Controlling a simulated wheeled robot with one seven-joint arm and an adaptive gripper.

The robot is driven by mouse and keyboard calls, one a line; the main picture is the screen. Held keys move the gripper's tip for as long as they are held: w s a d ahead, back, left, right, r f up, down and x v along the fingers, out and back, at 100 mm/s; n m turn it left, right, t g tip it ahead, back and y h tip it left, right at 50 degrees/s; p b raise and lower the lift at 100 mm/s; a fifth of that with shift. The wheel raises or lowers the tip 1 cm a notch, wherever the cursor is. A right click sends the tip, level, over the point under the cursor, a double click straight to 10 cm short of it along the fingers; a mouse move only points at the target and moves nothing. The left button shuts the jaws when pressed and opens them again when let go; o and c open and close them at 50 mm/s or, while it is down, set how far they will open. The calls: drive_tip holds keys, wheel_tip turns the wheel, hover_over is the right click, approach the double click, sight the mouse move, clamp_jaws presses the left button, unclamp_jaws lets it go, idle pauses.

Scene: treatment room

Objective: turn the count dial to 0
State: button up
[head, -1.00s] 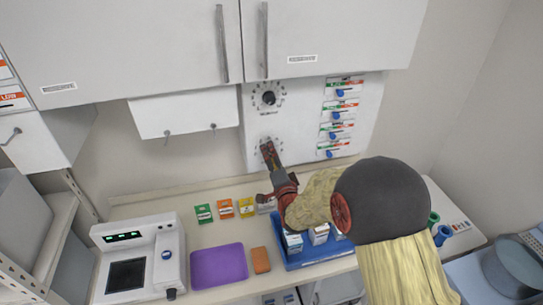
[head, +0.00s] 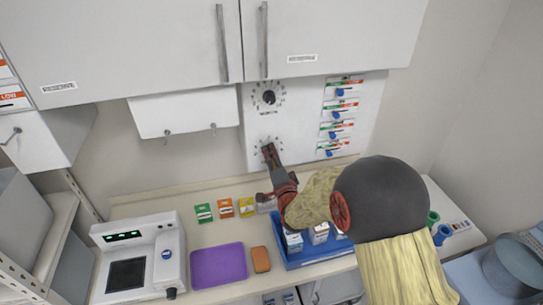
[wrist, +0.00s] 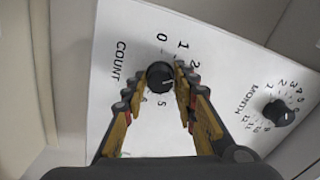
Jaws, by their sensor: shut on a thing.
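The count dial (wrist: 160,76) is a round black knob on the white wall panel, beside the printed word COUNT, with numbers around it. The 0 is at its upper side, with 1 and 2 to the right of that and 5 and 6 below. A pale mark on the knob seems to point right, towards the finger; its exact number is hard to read. My gripper (wrist: 158,80) is shut on the dial, one finger on each side. In the head view my gripper (head: 268,150) is at the panel's lower left and hides the dial.
The black month dial (wrist: 279,112) is close by on the same panel; it also shows above my gripper in the head view (head: 269,97). Blue sliders (head: 338,117) are on the panel's right. Below are a blue tray (head: 320,259), a purple tray (head: 218,266) and small coloured boxes.

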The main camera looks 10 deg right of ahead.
drive_tip(key=shift+c, duration=0.5)
drive_tip(key=shift+f+n+b, duration=0.1)
drive_tip(key=shift+n+b, duration=0.2)
drive_tip(key=shift+b, duration=0.2)
drive_tip(key=n+b, duration=0.2)
drive_tip(key=b, duration=0.2)
drive_tip(key=shift+f+n, duration=0.15)
drive_tip(key=shift+n, duration=0.25)
drive_tip(key=n+b, duration=0.2)
drive_tip(key=b, duration=0.1)
drive_tip(key=shift+n, duration=0.3)
drive_tip(key=n+b, duration=0.4)
drive_tip(key=b, duration=0.1)
drive_tip(key=n+b, duration=0.1)
drive_tip(key=n, duration=0.1)
drive_tip(key=n+b, duration=0.1)
drive_tip(key=b, duration=0.1)
drive_tip(key=shift+r+n, duration=0.2)
drive_tip(key=shift+n, duration=0.2)
drive_tip(key=shift+b, duration=0.35)
drive_tip(key=o, duration=1.2)
drive_tip(key=shift+c, duration=0.2)
